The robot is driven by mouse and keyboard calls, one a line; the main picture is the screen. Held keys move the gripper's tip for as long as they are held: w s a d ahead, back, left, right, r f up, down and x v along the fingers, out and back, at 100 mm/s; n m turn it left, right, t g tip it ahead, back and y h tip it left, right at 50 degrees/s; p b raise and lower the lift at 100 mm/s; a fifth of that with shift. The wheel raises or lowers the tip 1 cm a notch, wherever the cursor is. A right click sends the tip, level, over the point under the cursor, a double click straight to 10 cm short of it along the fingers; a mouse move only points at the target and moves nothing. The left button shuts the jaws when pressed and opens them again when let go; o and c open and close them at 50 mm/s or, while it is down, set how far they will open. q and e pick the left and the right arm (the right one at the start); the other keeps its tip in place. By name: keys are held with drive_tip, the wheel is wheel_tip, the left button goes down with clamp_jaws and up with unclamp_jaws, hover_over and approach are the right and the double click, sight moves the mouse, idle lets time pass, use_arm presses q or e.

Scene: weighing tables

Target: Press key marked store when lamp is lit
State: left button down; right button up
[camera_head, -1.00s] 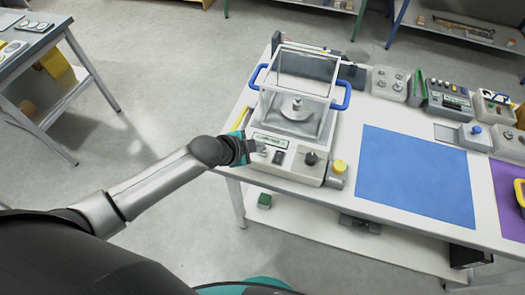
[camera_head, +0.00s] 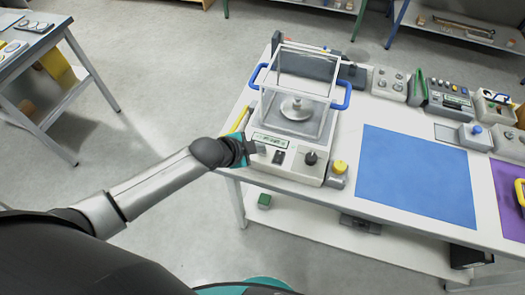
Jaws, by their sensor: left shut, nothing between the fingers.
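A weighing balance (camera_head: 290,165) with a clear draft shield (camera_head: 298,80) and blue side handles stands at the left end of the white table. Inside the shield a metal weight (camera_head: 296,107) sits on the pan. The front panel has a small display (camera_head: 270,140), a dark switch (camera_head: 278,157), a black knob (camera_head: 311,158) and a yellow button (camera_head: 340,167) at its right. I cannot read any key marking or make out a lit lamp. My left gripper (camera_head: 258,148) is shut and empty at the panel's left front corner, beside the display. My right gripper is out of view.
A blue mat (camera_head: 415,178) lies right of the balance, with a purple mat (camera_head: 507,185) beyond it. Several instrument boxes (camera_head: 450,102) line the table's back. Another table (camera_head: 40,45) stands far left. Floor is clear between them.

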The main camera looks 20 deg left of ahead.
sight(259, 156)
use_arm(q)
drive_tip(key=shift+f, duration=0.4)
idle(0.3)
drive_tip(key=shift+r+p, duration=0.7)
drive_tip(key=shift+r, duration=0.1)
drive_tip(key=shift+r, duration=0.1)
wheel_tip(259, 156, up, 5)
drive_tip(key=p, duration=0.5)
idle(0.8)
